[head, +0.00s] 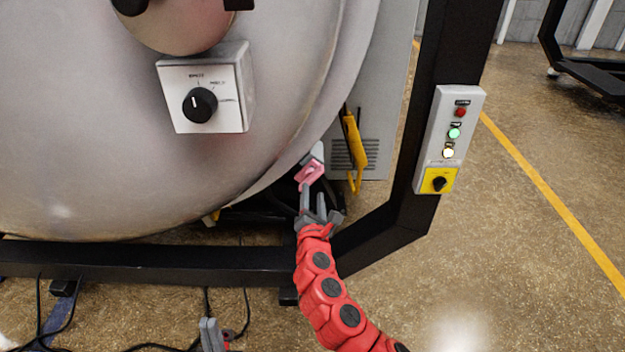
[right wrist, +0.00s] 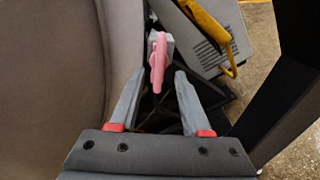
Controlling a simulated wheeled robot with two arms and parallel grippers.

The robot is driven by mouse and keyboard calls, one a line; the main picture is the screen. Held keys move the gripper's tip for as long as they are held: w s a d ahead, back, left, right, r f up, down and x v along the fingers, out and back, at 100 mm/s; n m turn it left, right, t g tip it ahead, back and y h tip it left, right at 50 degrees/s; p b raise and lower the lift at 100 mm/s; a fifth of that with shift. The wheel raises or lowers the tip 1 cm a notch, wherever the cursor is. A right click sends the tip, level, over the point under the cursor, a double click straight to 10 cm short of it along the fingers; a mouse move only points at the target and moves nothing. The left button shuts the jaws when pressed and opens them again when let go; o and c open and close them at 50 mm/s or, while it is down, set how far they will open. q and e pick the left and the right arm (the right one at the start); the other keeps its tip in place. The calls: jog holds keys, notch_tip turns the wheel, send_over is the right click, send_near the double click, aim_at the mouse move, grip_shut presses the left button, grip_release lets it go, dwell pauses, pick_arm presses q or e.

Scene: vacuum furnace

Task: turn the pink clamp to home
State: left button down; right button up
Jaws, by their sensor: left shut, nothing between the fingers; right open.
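The pink clamp (head: 309,173) sits at the lower right rim of the big grey furnace door, on a light grey block. In the right wrist view the pink clamp (right wrist: 159,60) stands upright just beyond my fingertips, roughly centred between them. My right gripper (head: 314,196) is open, with its fingers pointing up at the clamp; whether a finger touches it I cannot tell. The right gripper's two fingers also show in the right wrist view (right wrist: 158,82). My left gripper (head: 212,335) is shut and empty, low at the bottom edge of the head view.
The furnace door (head: 90,150) fills the left side. A white dial box (head: 235,115) is on it. A yellow handle (head: 355,150) hangs right of the clamp. A black frame post (head: 450,60) carries a button panel (head: 463,130). Cables lie on the floor.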

aim_at(313, 181)
jog(key=w+b, duration=0.1)
jog(key=w, duration=0.6)
jog(key=shift+w, duration=0.35)
grip_shut()
